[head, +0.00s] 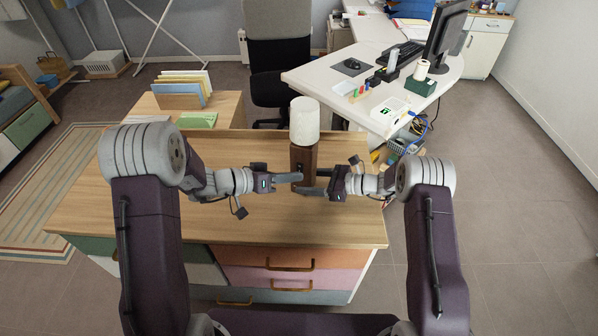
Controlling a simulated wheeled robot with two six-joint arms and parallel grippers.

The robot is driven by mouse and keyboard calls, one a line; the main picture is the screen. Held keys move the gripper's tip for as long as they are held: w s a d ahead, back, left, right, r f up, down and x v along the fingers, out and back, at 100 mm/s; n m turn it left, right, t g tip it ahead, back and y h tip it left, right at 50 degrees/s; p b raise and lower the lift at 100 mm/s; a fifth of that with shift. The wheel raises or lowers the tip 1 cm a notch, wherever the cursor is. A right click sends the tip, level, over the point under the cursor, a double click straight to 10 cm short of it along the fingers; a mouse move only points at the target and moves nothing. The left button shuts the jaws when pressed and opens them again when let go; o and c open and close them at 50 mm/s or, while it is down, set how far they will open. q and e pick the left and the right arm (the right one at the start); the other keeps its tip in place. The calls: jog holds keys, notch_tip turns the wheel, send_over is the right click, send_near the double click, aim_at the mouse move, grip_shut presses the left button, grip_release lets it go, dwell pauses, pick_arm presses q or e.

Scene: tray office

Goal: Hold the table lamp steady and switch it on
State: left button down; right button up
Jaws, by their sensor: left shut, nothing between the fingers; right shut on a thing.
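The table lamp stands upright on the wooden cabinet top, with a cream-white shade (304,122) over a dark brown block base (303,158). I cannot tell from the shade whether it is lit. A small dark spot, perhaps the switch, shows on the front of the base, partly hidden by my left fingertips. My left gripper (299,177) is shut and empty, its tips right at the front of the base; I cannot tell whether they touch. My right gripper (303,190) is shut on the lamp's base low down, coming from the right.
The cabinet top (230,225) is clear around the lamp. A file holder (183,92) and green papers (197,120) are on a wooden surface behind left. A black office chair (278,60) stands behind. A white desk (345,75) with monitor and small items is behind right.

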dwell(0.5)
pick_arm(q)
jog(key=shift+s+a+r, duration=0.1)
jog(key=shift+s+a, duration=0.1)
jog(key=shift+s, duration=0.4)
jog(key=shift+s+a+r, duration=0.1)
jog(key=shift+s+a, duration=0.15)
jog(key=shift+s, duration=0.55)
jog(key=shift+s+a+r, duration=0.1)
jog(key=shift+s+a, duration=0.15)
jog(key=shift+s, duration=0.55)
jog(key=shift+s+a+r, duration=0.1)
jog(key=shift+s+a, duration=0.15)
jog(key=shift+s, duration=0.55)
pick_arm(e)
jog(key=o, duration=1.1)
jog(key=shift+c, duration=0.2)
